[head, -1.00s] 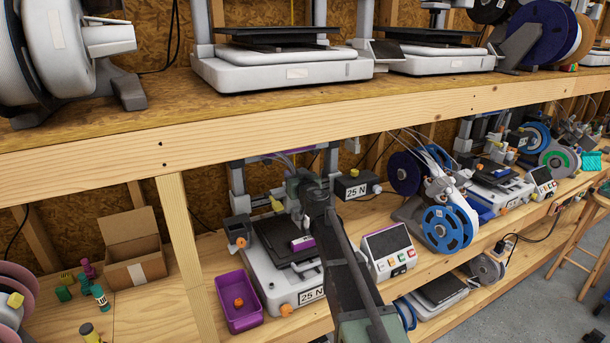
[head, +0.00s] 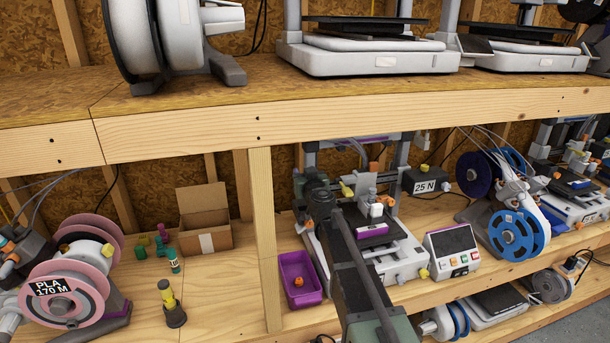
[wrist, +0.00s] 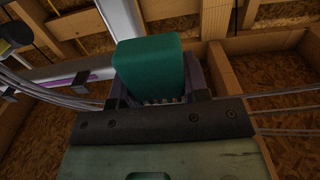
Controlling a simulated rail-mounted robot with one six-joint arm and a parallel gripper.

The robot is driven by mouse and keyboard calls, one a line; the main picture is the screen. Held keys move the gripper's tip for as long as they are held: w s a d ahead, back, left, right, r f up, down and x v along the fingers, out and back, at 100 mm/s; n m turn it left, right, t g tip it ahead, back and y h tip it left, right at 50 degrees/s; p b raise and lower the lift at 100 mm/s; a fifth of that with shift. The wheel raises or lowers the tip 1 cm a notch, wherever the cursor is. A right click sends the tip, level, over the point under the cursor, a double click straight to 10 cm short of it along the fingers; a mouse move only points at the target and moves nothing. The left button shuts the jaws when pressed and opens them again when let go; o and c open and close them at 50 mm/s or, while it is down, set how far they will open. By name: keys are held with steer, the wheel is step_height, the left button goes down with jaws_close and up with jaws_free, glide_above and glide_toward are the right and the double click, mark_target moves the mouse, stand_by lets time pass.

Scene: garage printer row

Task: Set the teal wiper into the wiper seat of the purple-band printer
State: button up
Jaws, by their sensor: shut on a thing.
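The teal wiper (wrist: 148,68) is a block held in my gripper (wrist: 160,98), filling the top middle of the wrist view. Its lower end sits between the fingers, which are shut on it. In the head view my arm's end is in front of the left side of the purple-band printer (head: 400,262); the wiper and fingertips cannot be made out there. My arm covers the printer's left part, and I cannot make out the wiper seat.
A purple bin (head: 289,297) with an orange piece stands left of the printer, beyond it a wooden post (head: 265,235). A control box (head: 452,250) stands to the right. The upper shelf edge (head: 200,136) runs above. An open cardboard box (head: 205,222) and pink spools (head: 55,292) are further left.

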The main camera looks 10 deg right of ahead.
steer(key=shift+f+b, duration=2.95)
steer(key=shift+f, duration=0.1)
steer(key=shift+f+b, duration=0.3)
steer(key=shift+b, duration=0.1)
steer(key=shift+f+b, duration=1.15)
steer(key=o, duration=1)
steer(key=s, duration=1)
steer(key=shift+s+d, duration=0.4)
steer(key=shift+d, duration=0.05)
